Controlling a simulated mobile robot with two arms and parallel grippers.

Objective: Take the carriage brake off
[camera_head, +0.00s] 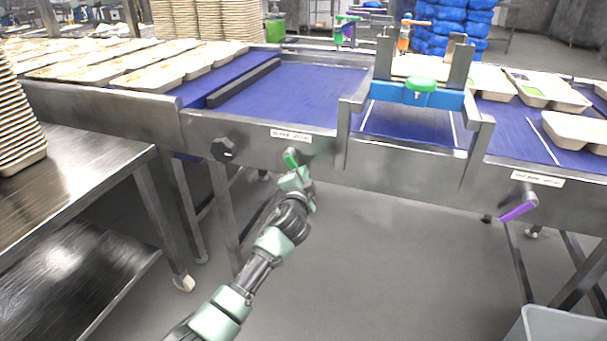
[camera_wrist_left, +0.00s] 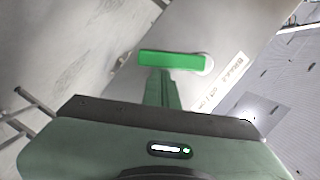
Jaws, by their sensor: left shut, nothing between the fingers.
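A green lever (camera_head: 290,159) sits on the front rail of the conveyor, below a white label (camera_head: 291,136) whose print is too small to read surely. In the left wrist view the lever (camera_wrist_left: 168,60) lies roughly crosswise, with its pale round pivot at its right end. My left gripper (camera_head: 298,172) is at the lever's lower side; its shut, empty fingers (camera_wrist_left: 165,85) end at the lever. I cannot tell whether they touch it. The blue carriage (camera_head: 445,99) with a green knob spans the belt to the right. My right gripper is not in view.
A black knob (camera_head: 224,149) is left of the lever. A purple lever (camera_head: 520,208) hangs under another label at the right. A steel table (camera_head: 80,165) with stacked trays stands at the left. A grey bin (camera_head: 560,322) is at the lower right. The floor ahead is clear.

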